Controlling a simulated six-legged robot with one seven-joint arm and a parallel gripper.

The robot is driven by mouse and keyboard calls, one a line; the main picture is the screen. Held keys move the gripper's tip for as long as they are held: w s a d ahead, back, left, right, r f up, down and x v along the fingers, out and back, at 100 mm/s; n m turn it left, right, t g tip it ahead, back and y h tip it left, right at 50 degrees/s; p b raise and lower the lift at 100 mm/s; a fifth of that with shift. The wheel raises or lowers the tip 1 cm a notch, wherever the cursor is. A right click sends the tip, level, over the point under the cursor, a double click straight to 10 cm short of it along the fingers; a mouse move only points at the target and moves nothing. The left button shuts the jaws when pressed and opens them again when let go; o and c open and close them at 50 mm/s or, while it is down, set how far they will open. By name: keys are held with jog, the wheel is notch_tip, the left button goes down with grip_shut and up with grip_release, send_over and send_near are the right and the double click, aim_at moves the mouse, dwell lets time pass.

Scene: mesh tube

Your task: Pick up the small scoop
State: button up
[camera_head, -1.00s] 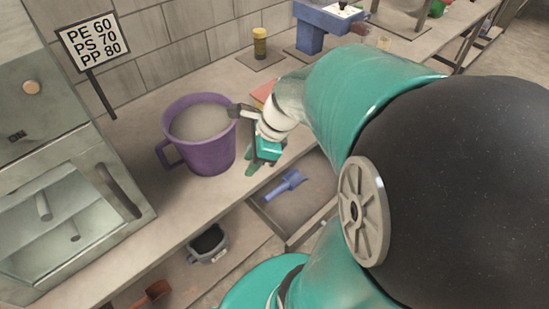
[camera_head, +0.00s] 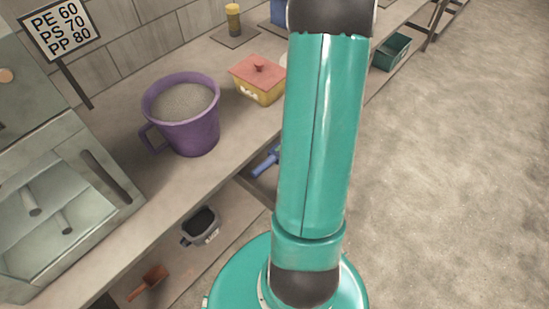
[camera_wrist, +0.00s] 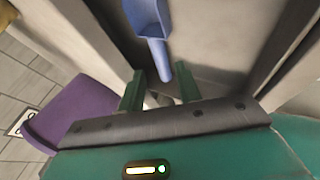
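A blue scoop (camera_head: 266,163) lies in the open tray below the counter, partly covered by my arm in the head view. In the wrist view the blue scoop (camera_wrist: 150,24) is at the top, with its handle pointing down toward my gripper (camera_wrist: 160,78). My gripper is open, its two green fingers apart. The handle end shows between the fingertips in the picture; I cannot tell whether it is at their depth. A brown scoop (camera_head: 149,283) lies on the lower shelf at left. My gripper is hidden behind my arm in the head view.
A purple mug of grey grains (camera_head: 190,135) stands on the counter, near the yellow box with a red lid (camera_head: 257,82). A grey container (camera_head: 200,227) sits on the lower shelf. A green bin (camera_head: 391,52) is at the back. Floor at right is clear.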

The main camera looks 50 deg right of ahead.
aim_at(269, 162)
jog(key=x, duration=0.8)
jog(key=shift+w+a, duration=0.2)
jog(key=shift+a, duration=0.05)
grip_shut()
